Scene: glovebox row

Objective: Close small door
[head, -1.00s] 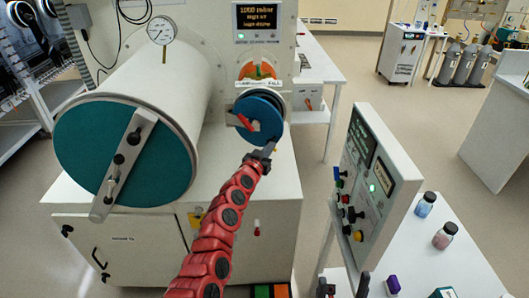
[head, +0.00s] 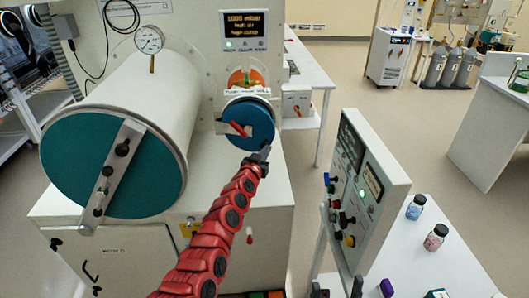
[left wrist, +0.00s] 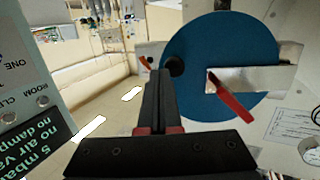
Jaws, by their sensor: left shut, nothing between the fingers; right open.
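The small door is a blue disc (head: 262,115) with a red lever (head: 240,129) and a metal bar across it. It stands over the front end of the small port (head: 246,82); I cannot tell whether it sits flush. In the left wrist view the blue disc (left wrist: 225,45) fills the upper right, with the red lever (left wrist: 233,97) on the bar. My left gripper (head: 261,153) is shut and empty at the door's lower right edge; contact is unclear. Its fingers (left wrist: 158,82) overlap the disc's left edge in the wrist view. My right gripper (head: 338,290) is open at the bottom edge, mostly out of frame.
A large chamber with a teal door (head: 75,165) and metal bar is on the left. A control panel (head: 365,190) stands on a white table to the right, with bottles (head: 436,237) beside it. A display (head: 243,30) is above the port. Open floor lies behind the panel.

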